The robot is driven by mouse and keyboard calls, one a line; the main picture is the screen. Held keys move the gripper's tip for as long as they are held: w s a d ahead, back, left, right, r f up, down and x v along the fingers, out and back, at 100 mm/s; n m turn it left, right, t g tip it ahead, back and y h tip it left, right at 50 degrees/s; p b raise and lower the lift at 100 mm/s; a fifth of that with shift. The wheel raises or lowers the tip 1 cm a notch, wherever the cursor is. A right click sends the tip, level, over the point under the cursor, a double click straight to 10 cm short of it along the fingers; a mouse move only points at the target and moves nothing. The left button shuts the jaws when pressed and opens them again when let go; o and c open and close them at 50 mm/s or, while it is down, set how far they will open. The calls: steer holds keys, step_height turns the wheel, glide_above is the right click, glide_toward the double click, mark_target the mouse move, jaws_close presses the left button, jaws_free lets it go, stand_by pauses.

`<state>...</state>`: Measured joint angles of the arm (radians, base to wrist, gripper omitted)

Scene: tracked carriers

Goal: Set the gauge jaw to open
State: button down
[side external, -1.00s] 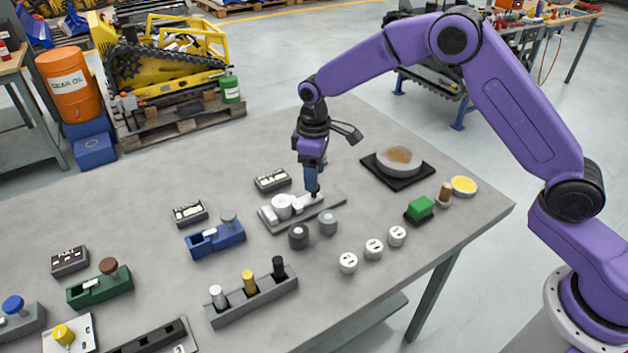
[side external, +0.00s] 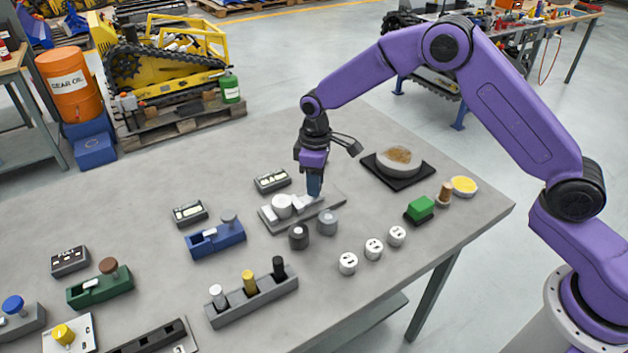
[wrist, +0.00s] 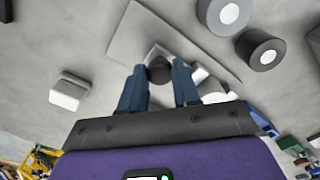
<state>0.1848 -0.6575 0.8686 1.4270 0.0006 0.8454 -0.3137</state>
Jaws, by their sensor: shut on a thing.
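The gauge is a flat grey plate (side external: 272,222) with a white round post (side external: 282,205) and a pale sliding jaw (side external: 303,204) beside it. In the wrist view the plate (wrist: 130,35) lies under my fingers. My gripper (side external: 314,192) reaches down over the jaw's end of the plate. In the wrist view my gripper (wrist: 160,85) has its two blue fingers on either side of a dark round knob (wrist: 159,70) and is shut on it. The fingers hide the knob in the side view, and the gap between jaw and post is hard to judge.
A dark label block (side external: 272,181) stands behind the gauge. A black knob (side external: 298,236) and a grey knob (side external: 328,222) stand close in front. A blue slider fixture (side external: 216,239) is to the left; a round dish on a black mat (side external: 410,182) is to the right.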

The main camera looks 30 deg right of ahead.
steer(key=shift+d, duration=1.9)
steer(key=c, duration=0.8)
jaws_free()
steer(key=shift+d, duration=0.1)
steer(key=shift+r, duration=0.15)
steer(key=shift+a+r, duration=0.2)
steer(key=shift+r, duration=0.1)
step_height(320, 180, up, 17)
steer(key=shift+f, duration=0.15)
